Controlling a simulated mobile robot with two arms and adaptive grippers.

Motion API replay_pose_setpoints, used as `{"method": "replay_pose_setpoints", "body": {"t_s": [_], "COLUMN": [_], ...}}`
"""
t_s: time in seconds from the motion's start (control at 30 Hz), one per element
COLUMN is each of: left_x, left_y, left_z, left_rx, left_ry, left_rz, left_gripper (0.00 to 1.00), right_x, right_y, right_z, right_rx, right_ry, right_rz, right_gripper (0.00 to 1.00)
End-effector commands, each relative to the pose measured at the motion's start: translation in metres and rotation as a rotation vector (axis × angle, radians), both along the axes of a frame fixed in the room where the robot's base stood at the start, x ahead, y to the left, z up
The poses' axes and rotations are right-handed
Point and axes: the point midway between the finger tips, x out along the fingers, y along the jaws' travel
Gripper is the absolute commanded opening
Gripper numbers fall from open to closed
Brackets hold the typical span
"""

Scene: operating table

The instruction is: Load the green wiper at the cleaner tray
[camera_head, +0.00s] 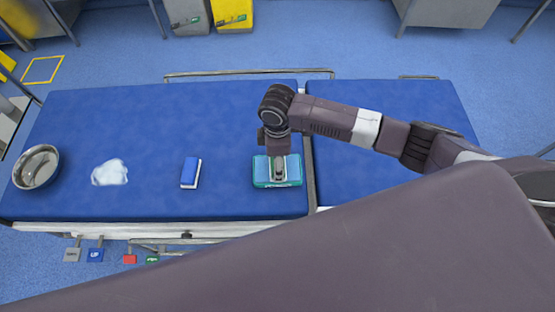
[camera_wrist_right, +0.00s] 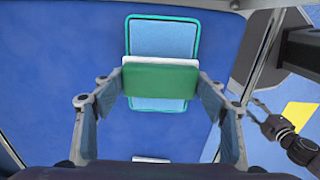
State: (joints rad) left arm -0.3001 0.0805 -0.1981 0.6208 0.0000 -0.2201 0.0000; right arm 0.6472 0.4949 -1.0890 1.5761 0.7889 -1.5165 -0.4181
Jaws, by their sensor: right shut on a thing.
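The green wiper (camera_wrist_right: 160,80), with a white layer along one side, is between the fingers of my right gripper (camera_wrist_right: 162,92) in the wrist view. My right gripper is shut on it. The cleaner tray (camera_head: 256,172) has a teal rim and light blue inside, and lies on the blue table; it also shows in the wrist view (camera_wrist_right: 163,19). In the head view my right gripper (camera_head: 279,172) is over the tray and hides most of the wiper. Whether the wiper touches the tray, I cannot tell. My left gripper (camera_wrist_right: 268,122) seems to show at the wrist view's right edge.
A blue-and-white block (camera_head: 190,172) lies left of the tray. Further left are a crumpled white cloth (camera_head: 110,172) and a metal bowl (camera_head: 37,167). A table seam (camera_head: 308,150) runs just right of the tray. The table behind these things is clear.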

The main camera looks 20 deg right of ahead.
Motion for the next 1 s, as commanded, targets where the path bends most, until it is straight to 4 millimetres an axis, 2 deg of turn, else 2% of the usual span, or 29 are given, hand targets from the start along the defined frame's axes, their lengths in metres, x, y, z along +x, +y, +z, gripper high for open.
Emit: {"method": "replay_pose_setpoints", "body": {"t_s": [1.0], "left_x": [-0.0003], "left_y": [-0.0009], "left_z": [-0.0029], "left_rx": [-0.001], "left_ry": [0.0], "left_rz": [-0.003], "left_gripper": [0.44], "right_x": [-0.0001], "right_y": [0.0003], "right_z": [-0.0085], "right_rx": [0.0], "right_ry": [0.0], "right_rz": [0.0], "right_gripper": [0.47]}}
